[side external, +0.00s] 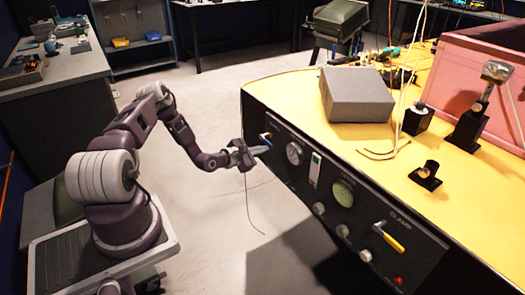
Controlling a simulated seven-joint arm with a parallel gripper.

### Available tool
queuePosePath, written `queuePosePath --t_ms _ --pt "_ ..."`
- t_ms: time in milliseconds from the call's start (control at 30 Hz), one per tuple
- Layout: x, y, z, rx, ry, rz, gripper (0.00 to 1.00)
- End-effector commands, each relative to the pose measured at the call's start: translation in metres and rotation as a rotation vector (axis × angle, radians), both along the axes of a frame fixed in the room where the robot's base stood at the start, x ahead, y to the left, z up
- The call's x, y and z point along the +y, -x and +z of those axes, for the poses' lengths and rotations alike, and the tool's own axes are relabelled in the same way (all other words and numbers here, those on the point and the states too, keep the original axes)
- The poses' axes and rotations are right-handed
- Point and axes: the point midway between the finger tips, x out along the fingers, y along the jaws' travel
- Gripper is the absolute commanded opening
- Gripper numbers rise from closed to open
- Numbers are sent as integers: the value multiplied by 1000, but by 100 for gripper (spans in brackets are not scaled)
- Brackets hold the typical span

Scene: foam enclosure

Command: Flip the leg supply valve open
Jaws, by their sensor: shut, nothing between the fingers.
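The black control panel (318,212) runs along the front of the yellow-topped enclosure. I cannot tell whether the tips touch the handle. A yellow-handled lever (389,237) marked CLAMP is farther right on the panel.
The panel also has a green-faced dial (343,194), several knobs and a red button (398,281). A grey box (356,95) and black fixtures stand on the yellow top (290,92). The floor (215,95) left of the panel is mostly clear.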

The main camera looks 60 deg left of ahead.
Motion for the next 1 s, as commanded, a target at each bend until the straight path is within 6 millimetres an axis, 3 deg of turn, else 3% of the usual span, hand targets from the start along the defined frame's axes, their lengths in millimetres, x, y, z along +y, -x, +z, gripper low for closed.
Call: queuePosePath --t_ms 67,200,400,600,767,1000 --pt "-2 -3 -5 -12 -1 -3 0" --pt "-1 -1 -39 -2 2 1 0" --pt "0 47 -22 5 2 0 0" --pt "0 82 -10 4 2 1 0" --pt "0 93 -6 4 3 2 0" --pt "1 95 -6 5 2 2 0"
